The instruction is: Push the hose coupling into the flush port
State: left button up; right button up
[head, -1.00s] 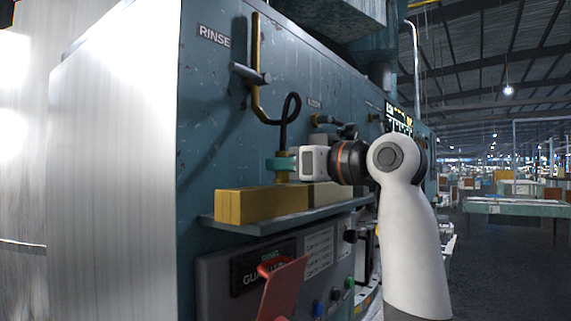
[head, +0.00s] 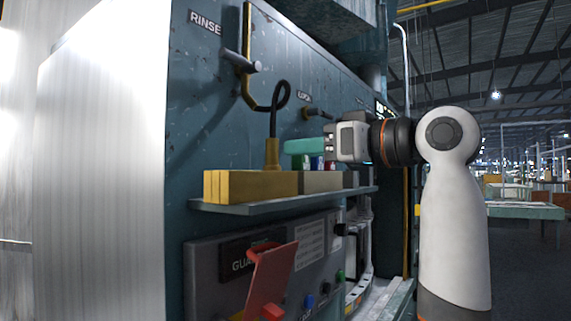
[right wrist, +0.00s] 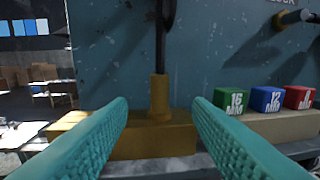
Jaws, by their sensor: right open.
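The brass-yellow hose coupling (head: 272,155) stands upright on a yellow block on the shelf, with a black hose looping up from its top. It also shows in the right wrist view (right wrist: 159,97). My right gripper (head: 292,147) is just right of it in the head view. Its teal fingers (right wrist: 160,105) are spread and empty, with the coupling beyond their tips, centred between them. A dark stub port (head: 318,113) is on the panel at the upper right; its label is only partly legible. I cannot tell which port is the flush port. My left gripper is out of view.
A RINSE-labelled fitting (head: 240,63) with a yellow pipe is above. Green (right wrist: 233,102), blue (right wrist: 267,99) and red (right wrist: 299,97) numbered blocks stand right of the coupling. The shelf (head: 285,202) and a red flap (head: 268,280) stick out below.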

jog(key=shift+b+v, duration=0.55)
jog(key=shift+v, duration=1.7)
